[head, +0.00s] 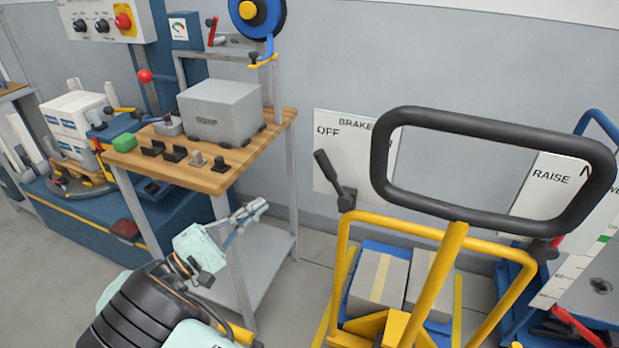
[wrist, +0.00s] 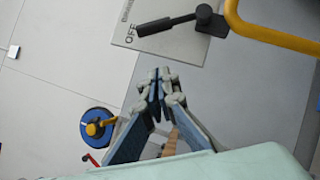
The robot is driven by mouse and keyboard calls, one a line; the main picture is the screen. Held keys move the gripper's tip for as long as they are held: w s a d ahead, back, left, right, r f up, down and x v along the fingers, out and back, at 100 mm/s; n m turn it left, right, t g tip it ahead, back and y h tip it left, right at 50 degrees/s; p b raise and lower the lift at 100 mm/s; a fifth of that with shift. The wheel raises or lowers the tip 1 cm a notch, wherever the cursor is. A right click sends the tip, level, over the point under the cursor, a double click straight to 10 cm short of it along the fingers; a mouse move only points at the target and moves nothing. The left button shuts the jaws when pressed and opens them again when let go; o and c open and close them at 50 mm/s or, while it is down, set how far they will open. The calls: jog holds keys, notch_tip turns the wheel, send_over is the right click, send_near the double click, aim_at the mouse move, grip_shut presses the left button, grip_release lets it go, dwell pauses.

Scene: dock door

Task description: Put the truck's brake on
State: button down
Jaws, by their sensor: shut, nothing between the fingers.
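The brake lever (head: 327,170) has a black grip and tilts up and left, toward the word OFF on its white plate (head: 360,146). The rest of the plate's lettering is hidden behind the truck's black handle loop (head: 492,121). The lever also shows at the top of the wrist view (wrist: 168,24), beside OFF. The truck has a yellow frame (head: 343,262). My gripper (head: 258,208) is shut and empty, left of and below the lever, apart from it. In the wrist view the fingertips (wrist: 161,78) meet below the plate.
A wooden-topped bench (head: 175,173) with a grey box (head: 220,111) stands close behind and left of my gripper. Cartons (head: 378,278) sit behind the yellow frame. A RAISE plate (head: 550,182) is at right. Open floor lies between bench and truck.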

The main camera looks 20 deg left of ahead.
aim_at(332, 177)
jog(key=s+d+r+x, duration=0.1)
jog(key=d+x, duration=0.1)
jog(key=x, duration=1.1)
jog(key=shift+s, duration=0.45)
jog(key=shift+r, duration=0.1)
jog(key=shift+r, duration=0.1)
jog(key=shift+d+r+m+g, duration=0.2)
jog(key=shift+m+g, duration=0.1)
jog(key=shift+m, duration=0.1)
